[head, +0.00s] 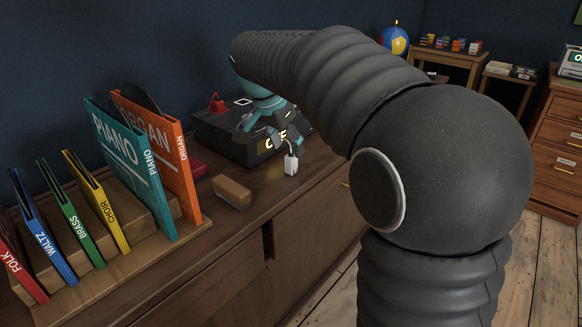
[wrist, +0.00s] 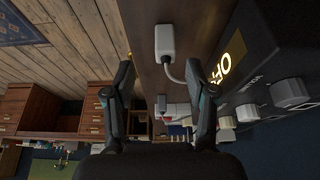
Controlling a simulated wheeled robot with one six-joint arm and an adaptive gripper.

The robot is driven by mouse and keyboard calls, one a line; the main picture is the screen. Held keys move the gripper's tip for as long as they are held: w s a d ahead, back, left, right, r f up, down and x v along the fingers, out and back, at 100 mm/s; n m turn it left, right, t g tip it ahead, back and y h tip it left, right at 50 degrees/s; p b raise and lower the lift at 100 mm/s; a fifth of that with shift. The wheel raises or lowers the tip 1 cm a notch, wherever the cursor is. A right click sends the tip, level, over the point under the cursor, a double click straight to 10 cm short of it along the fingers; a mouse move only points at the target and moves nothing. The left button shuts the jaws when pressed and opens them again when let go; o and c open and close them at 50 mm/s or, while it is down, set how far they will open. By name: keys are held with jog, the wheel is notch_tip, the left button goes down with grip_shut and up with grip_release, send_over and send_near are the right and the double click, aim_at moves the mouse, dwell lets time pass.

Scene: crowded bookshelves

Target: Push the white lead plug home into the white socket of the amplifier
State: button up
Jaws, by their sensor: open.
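The white lead plug (head: 291,165) is by the cabinet top's front edge, in front of the amplifier, on a thin white cable. In the wrist view the white plug (wrist: 165,42) shows ahead of and between my fingertips, apart from both. The black amplifier (head: 215,135) has a lit sign reading OFF and grey knobs; it also fills the right of the wrist view (wrist: 262,80). My gripper (head: 265,130) is open and empty, in front of the amplifier's face; its two fingers (wrist: 162,70) are spread wide. I cannot make out the white socket for certain; a white-outlined square (head: 243,101) is on the amplifier's top.
A tan block (head: 232,191) lies left of the plug on the cabinet top. A rack (head: 140,262) of upright coloured record sleeves stands at the left. A red item (head: 216,103) sits on the amplifier. My arm hides much of the right side. Wooden floor (head: 542,262) lies beyond.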

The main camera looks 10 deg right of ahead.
aim_at(290, 154)
jog(key=shift+w+x, duration=0.15)
jog(key=shift+x, duration=1.35)
jog(key=shift+w+x, duration=0.2)
jog(key=shift+x, duration=1.35)
jog(key=shift+a+r, duration=0.1)
grip_shut()
